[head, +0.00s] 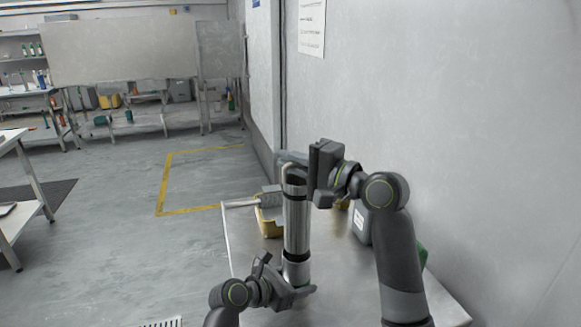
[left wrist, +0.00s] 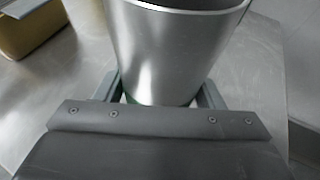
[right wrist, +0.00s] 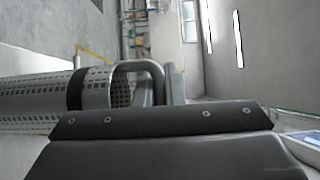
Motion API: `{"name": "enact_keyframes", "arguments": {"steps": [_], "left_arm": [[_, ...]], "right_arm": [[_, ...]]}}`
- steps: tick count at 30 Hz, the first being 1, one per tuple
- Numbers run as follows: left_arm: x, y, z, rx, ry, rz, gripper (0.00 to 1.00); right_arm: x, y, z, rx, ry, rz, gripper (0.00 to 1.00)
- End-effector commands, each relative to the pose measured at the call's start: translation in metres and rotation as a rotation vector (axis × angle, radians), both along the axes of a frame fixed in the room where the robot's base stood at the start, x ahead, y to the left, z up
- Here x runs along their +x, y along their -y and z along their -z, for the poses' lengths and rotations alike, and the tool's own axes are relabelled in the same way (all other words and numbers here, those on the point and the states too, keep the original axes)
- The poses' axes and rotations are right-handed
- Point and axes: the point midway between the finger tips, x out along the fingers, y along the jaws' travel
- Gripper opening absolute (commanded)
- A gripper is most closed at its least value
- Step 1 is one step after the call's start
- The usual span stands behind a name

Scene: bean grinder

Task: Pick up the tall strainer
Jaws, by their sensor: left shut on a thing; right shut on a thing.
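The tall strainer (head: 297,222) is an upright metal cylinder with dark bands, in the middle of the head view. In the right wrist view its perforated wall (right wrist: 35,95) and looped handle (right wrist: 150,68) show. My right gripper (head: 292,158) is shut on the handle at the strainer's top. A shiny metal cup (left wrist: 175,50) fills the top of the left wrist view; it is at the foot of the strainer (head: 296,270) in the head view. My left gripper (head: 304,289) is shut on this cup, low down. I cannot tell whether the strainer sits inside the cup.
A grey labelled container (head: 360,222) and a green thing (head: 422,255) stand to the right, near the wall. Open floor lies to the left.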

Motion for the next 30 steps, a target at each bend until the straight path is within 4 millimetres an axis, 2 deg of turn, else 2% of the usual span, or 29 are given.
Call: {"name": "enact_keyframes", "arguments": {"steps": [13,25,26,30], "left_arm": [[0.001,0.000,-0.028,-0.002,0.004,0.000,0.33],[0.001,0.000,-0.030,-0.002,0.005,0.000,0.33],[0.001,0.000,-0.030,-0.002,0.005,0.000,0.64],[0.001,0.000,-0.030,-0.002,0.004,-0.001,0.82]], "right_arm": [[0.000,0.000,-0.026,0.002,0.003,-0.001,0.00],[0.000,0.000,-0.028,0.002,0.003,-0.001,0.00],[0.000,0.000,-0.028,0.002,0.003,-0.001,0.00],[0.000,0.000,-0.028,0.002,0.003,-0.001,0.00]]}}
